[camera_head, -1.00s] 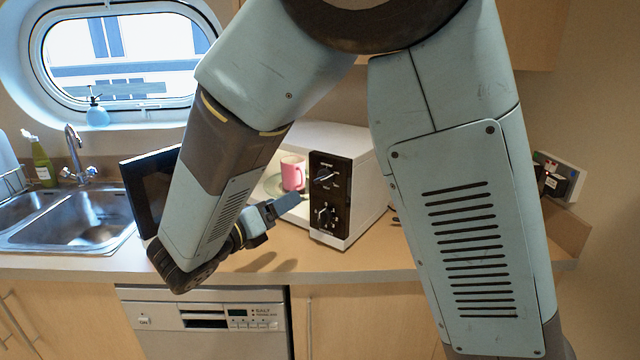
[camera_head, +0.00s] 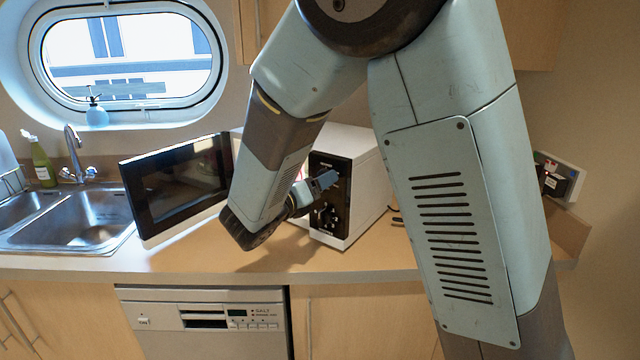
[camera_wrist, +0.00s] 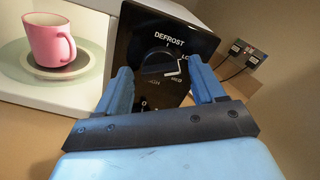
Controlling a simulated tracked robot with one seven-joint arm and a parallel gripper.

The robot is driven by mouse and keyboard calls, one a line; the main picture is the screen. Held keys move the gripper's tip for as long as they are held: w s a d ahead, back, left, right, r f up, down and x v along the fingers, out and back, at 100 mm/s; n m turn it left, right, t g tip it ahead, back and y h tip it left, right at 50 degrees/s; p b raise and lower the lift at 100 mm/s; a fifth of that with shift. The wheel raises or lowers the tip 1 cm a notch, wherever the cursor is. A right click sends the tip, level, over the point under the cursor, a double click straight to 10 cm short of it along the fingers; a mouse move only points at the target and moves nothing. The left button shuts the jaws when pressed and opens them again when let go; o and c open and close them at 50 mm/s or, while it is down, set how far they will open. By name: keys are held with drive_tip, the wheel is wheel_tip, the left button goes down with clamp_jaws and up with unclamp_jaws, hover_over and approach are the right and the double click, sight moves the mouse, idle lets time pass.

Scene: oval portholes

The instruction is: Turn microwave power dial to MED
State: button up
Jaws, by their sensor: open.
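The white microwave (camera_head: 352,142) stands on the counter with its door (camera_head: 180,185) swung open to the left. Its black control panel (camera_wrist: 203,44) faces my wrist camera. The upper power dial (camera_wrist: 158,62) shows there between my fingers, with DEFROST printed above it and other, partly hidden labels at its right and below. I cannot clearly read where the dial points. My gripper (camera_wrist: 163,84) is open, its blue fingers left and right of the dial; contact cannot be told. In the head view my gripper (camera_head: 325,181) is at the panel's upper part and hides the dial.
A pink mug (camera_wrist: 50,40) stands on a plate (camera_wrist: 50,68) inside the open microwave. A lower knob (camera_head: 325,215) is below the power dial. A sink (camera_head: 85,225) is at the left. Plugs and sockets (camera_head: 553,178) are on the wall at the right. The front counter (camera_head: 250,258) is clear.

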drive_tip(key=c, duration=1.1)
drive_tip(key=shift+o, duration=0.2)
drive_tip(key=shift+d, duration=0.1)
drive_tip(key=shift+m, duration=0.3)
drive_tip(key=m, duration=1.1)
drive_tip(key=shift+w+a, duration=0.1)
drive_tip(key=shift+a, duration=0.1)
